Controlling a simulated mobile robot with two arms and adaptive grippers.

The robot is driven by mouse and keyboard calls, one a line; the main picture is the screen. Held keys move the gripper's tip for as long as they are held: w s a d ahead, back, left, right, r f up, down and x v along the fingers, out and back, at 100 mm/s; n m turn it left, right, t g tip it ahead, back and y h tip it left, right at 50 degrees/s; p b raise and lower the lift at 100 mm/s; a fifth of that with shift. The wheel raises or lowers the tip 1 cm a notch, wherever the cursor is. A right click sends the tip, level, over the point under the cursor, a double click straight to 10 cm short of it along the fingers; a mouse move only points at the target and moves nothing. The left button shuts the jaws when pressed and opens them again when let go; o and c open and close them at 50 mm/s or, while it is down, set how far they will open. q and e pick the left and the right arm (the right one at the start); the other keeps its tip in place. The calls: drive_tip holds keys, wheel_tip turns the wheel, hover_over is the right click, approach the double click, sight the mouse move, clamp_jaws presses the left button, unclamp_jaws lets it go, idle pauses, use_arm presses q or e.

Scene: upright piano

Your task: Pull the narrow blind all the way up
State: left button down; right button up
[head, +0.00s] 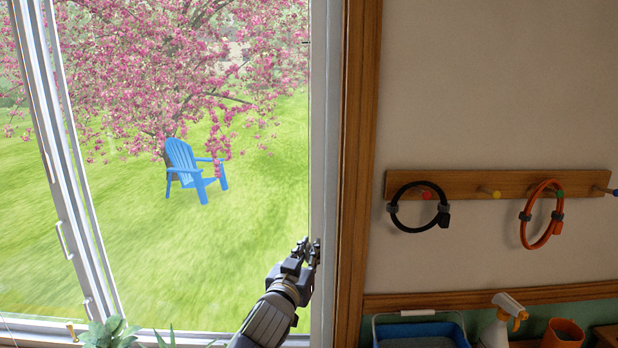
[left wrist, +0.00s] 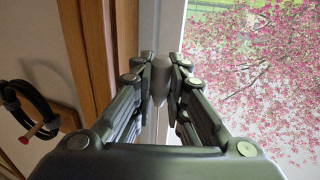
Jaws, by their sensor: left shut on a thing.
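My left gripper (head: 313,246) is at the right edge of the window, in front of the white frame. In the left wrist view its fingers (left wrist: 162,75) are shut on a small grey tapered piece, seemingly the pull-cord knob (left wrist: 160,92). A thin line, perhaps the cord, shows just below it there. The knob cannot be made out in the head view. The blind itself is in neither view, and the glass in sight is uncovered. My right gripper is not in view.
The wooden trim (head: 358,150) stands just right of the gripper. A peg rail (head: 455,184) on the wall holds a black coil (head: 393,208) and an orange coil (head: 526,222). A blue bin (head: 388,331), spray bottle (head: 497,330) and plant (head: 112,334) are low down.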

use_arm(q)
wheel_tip(320, 180, down, 6)
drive_tip(key=b, duration=0.3)
drive_tip(key=shift+f, duration=0.15)
use_arm(e)
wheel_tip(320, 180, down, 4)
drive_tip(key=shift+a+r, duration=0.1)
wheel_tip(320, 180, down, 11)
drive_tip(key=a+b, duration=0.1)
drive_tip(key=b, duration=1)
use_arm(q)
wheel_tip(320, 180, down, 18)
drive_tip(key=b, duration=0.1)
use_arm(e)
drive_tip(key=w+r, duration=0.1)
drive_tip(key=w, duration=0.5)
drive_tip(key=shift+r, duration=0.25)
